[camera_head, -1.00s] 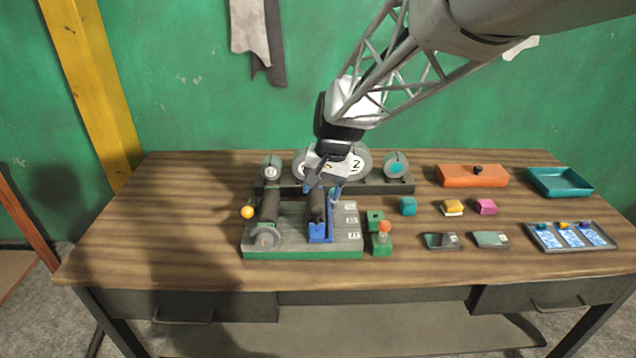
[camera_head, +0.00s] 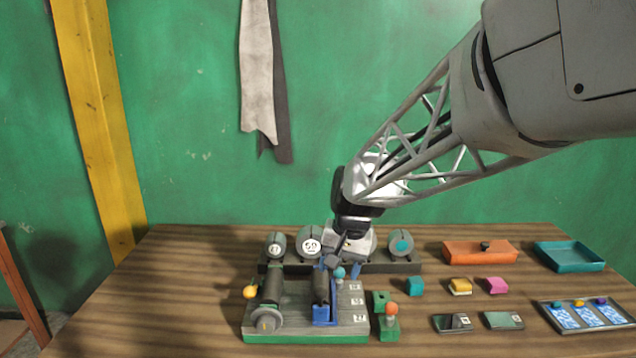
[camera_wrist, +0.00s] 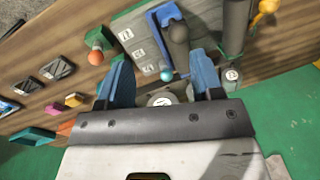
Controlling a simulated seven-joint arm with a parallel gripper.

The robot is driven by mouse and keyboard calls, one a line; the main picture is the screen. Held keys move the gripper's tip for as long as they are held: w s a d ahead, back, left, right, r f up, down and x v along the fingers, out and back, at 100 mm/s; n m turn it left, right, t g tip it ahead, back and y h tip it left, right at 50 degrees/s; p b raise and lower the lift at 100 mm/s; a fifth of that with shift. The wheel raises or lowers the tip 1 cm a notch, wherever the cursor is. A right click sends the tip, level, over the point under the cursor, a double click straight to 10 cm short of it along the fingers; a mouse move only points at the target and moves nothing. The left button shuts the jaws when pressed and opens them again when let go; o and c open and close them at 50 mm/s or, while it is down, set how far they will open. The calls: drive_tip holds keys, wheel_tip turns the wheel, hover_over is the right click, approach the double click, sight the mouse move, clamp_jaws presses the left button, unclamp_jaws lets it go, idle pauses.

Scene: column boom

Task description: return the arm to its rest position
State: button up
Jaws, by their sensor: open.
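My gripper (camera_head: 342,271) is open and empty. In the head view it hangs over the back of the green-based fixture (camera_head: 302,338), in front of the row of round discs. My arm reaches in from the upper right. Whether the fingers touch anything is hard to tell.
A dark rack holds round discs (camera_head: 311,245) behind the gripper. An orange-knobbed green block (camera_head: 389,328) stands right of the fixture. Small blocks, an orange box (camera_head: 480,252), a teal tray (camera_head: 569,256) and a card tray (camera_head: 588,315) lie further right. The table's left side is clear.

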drive_tip(key=s+d+r+n+t+h, duration=0.1)
drive_tip(key=s+d, duration=0.6)
drive_tip(key=s, duration=0.6)
drive_tip(key=s+d+r+h, duration=0.1)
drive_tip(key=s+d, duration=0.5)
drive_tip(key=s, duration=0.7)
drive_tip(key=shift+s+d+n+t, duration=0.25)
drive_tip(key=shift+d+n+t, duration=0.15)
drive_tip(key=shift+r, duration=0.1)
